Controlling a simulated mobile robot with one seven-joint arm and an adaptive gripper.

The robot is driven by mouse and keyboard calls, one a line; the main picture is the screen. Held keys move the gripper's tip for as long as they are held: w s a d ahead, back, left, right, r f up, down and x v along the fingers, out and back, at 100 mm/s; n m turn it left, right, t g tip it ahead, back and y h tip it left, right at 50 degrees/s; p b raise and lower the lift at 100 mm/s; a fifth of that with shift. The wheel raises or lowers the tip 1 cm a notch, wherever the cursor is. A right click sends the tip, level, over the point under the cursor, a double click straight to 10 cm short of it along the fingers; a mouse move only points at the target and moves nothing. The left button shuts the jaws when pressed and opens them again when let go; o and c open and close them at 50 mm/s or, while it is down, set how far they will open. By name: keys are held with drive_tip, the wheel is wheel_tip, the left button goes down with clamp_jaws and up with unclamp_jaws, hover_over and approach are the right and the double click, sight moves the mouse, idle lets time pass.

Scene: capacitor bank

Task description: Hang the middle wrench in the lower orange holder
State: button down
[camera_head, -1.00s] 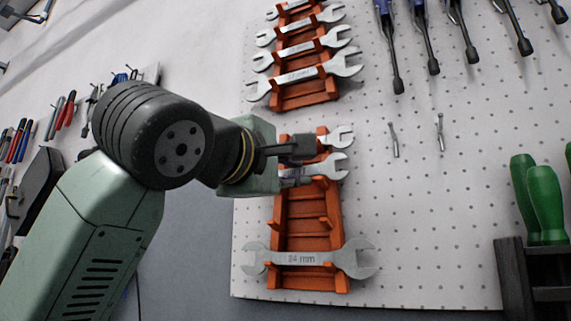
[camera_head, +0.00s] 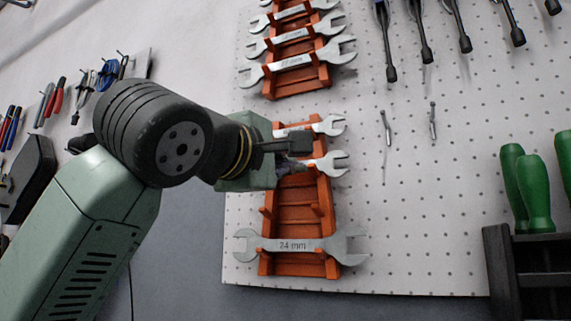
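The lower orange holder (camera_head: 295,213) is on the white pegboard with three wrenches at it. The middle wrench (camera_head: 332,162) shows its right open end beside the holder's upper part; its left part is hidden by my gripper. My gripper (camera_head: 293,155) reaches in from the left and appears shut on this wrench, though the far finger is mostly hidden. I cannot tell whether the wrench rests on the pegs or is held off them. The top wrench (camera_head: 331,126) is just above it. The large 24 mm wrench (camera_head: 296,246) lies across the holder's bottom.
An upper orange holder (camera_head: 285,83) with several wrenches is above. Dark-tipped tools (camera_head: 424,50) hang at upper right, with two small bare hooks (camera_head: 386,128) below. Green-handled tools (camera_head: 533,190) stand in a dark rack at right. Empty pegs show between the middle and 24 mm wrenches.

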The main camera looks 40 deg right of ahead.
drive_tip(key=c, duration=2.3)
unclamp_jaws()
drive_tip(key=o, duration=0.4)
drive_tip(key=v, duration=1.2)
drive_tip(key=shift+a, duration=0.1)
